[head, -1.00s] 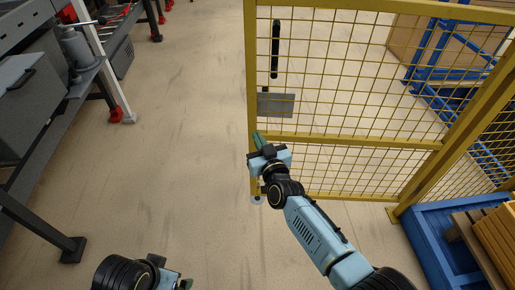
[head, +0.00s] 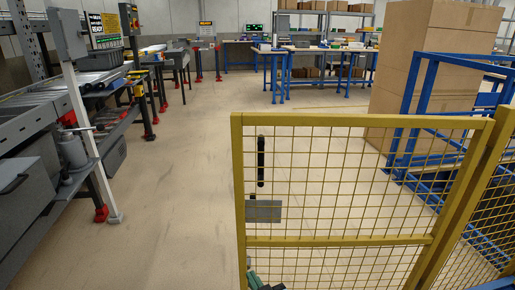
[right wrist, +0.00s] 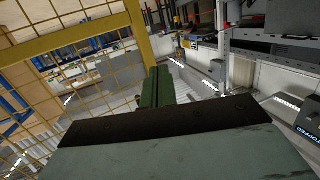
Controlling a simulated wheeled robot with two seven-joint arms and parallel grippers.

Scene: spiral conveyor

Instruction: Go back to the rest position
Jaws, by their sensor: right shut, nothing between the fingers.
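My right gripper (head: 257,281) shows only at the bottom edge of the head view, in front of the lower left corner of the yellow mesh gate (head: 240,190). In the right wrist view its green fingers (right wrist: 158,87) are together with nothing between them. The gate's yellow frame (right wrist: 137,30) stands close on the left of the fingers there; I cannot tell whether they touch. My left gripper is out of view.
A grey workbench (head: 30,200) with a metal cylinder on it stands at the left. Blue tables (head: 290,52) and shelves are at the back. A large cardboard box (head: 425,80) and blue rack stand behind the gate. The floor (head: 170,200) left of the gate is clear.

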